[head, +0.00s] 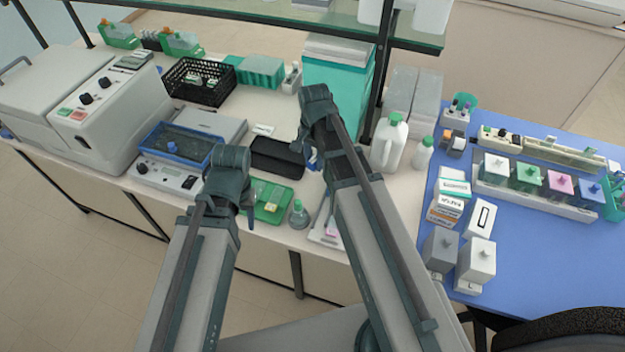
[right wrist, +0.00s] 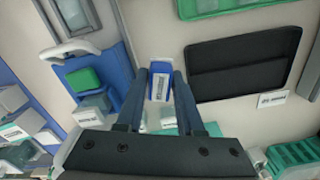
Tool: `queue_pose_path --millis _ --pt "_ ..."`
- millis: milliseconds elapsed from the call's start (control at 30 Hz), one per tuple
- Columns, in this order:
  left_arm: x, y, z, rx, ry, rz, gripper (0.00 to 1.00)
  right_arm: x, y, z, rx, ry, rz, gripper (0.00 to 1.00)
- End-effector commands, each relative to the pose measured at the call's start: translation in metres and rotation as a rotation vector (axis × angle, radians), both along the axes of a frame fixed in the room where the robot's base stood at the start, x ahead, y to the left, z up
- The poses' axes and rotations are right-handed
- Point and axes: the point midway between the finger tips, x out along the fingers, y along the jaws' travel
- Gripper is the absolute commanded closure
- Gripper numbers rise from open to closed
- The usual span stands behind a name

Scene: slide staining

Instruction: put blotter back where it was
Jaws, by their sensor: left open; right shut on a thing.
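A small blue block with a white label, which I take to be the blotter (right wrist: 160,82), is between the fingertips of my right gripper (right wrist: 161,90) in the right wrist view. The gripper is shut on it. In the head view, my right gripper (head: 312,158) is over the bench, just right of the black tray (head: 276,157); only a bit of blue shows there and the arm hides most of it. My left gripper (head: 247,205) is open, beside the green tray (head: 285,205); its fingers are mostly hidden by its wrist.
A white jug (head: 389,145) and a small bottle (head: 423,154) stand right of my right gripper. A flask (head: 299,215) stands near the front edge. The blue table (head: 530,250) at right holds jars and boxes.

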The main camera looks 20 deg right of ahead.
Motion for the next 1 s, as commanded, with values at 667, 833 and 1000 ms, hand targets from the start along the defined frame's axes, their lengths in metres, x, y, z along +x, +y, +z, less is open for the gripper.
queue_pose_path --millis 667,833,1000 --pt "0.0 0.0 0.058 -0.001 0.0 0.006 0.5 0.0 0.0 0.057 0.0 0.0 0.188 1.0" --pt "0.0 0.0 0.072 -0.002 0.0 0.007 0.5 0.0 0.0 0.072 0.0 0.0 0.243 1.0" --pt "0.0 0.0 0.086 -0.002 0.0 0.009 0.5 0.0 0.0 0.087 0.0 0.0 0.295 1.0"
